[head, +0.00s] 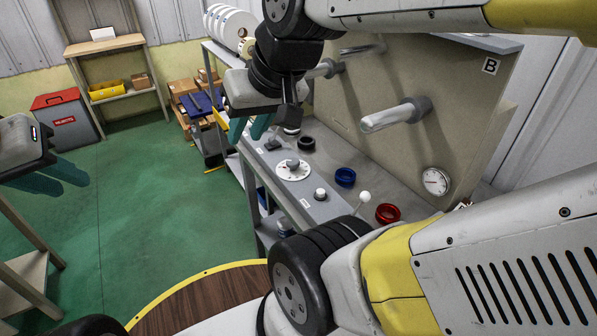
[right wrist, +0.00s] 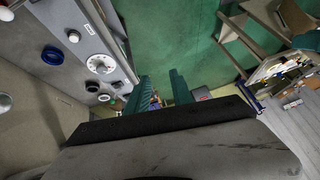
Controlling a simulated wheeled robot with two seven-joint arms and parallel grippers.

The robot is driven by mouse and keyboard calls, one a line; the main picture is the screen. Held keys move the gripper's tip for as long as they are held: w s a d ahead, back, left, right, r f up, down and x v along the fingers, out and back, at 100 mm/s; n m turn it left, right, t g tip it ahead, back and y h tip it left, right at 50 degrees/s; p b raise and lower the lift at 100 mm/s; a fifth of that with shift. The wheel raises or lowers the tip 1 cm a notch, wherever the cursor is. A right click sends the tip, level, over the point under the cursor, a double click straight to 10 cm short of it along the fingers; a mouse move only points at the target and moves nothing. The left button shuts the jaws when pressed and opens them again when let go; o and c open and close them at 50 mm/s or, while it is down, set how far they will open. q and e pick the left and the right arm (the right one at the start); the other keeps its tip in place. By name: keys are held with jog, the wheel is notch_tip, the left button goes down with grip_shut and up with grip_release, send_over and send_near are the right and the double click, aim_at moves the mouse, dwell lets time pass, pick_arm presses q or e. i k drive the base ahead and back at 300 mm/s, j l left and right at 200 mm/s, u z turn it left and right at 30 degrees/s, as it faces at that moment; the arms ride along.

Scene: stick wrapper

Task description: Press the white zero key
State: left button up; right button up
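My right gripper (head: 247,132) is open and empty, teal fingers pointing down above the far left part of the grey control panel (head: 330,209). Its parted fingers also show in the right wrist view (right wrist: 158,85). The panel carries a white round button on a dark base (head: 320,194), beside a small label, and a white dial with a grey knob (head: 293,169). I cannot read which is the zero key. My left gripper (head: 72,186) is open and empty at the far left.
The panel also has a black ring (head: 306,143), a blue ring (head: 345,177), a red ring (head: 387,212) and a white-ball lever (head: 365,196). A metal peg (head: 397,114) and a gauge (head: 436,181) are on the upright board. Green floor lies left.

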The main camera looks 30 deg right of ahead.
aim_at(320, 193)
jog(key=i+j, duration=0.1)
jog(key=j, duration=0.3)
jog(key=i+j, duration=0.1)
jog(key=j, duration=0.65)
jog(key=i+j, duration=0.15)
jog(key=j, duration=0.2)
jog(key=z, duration=2.25)
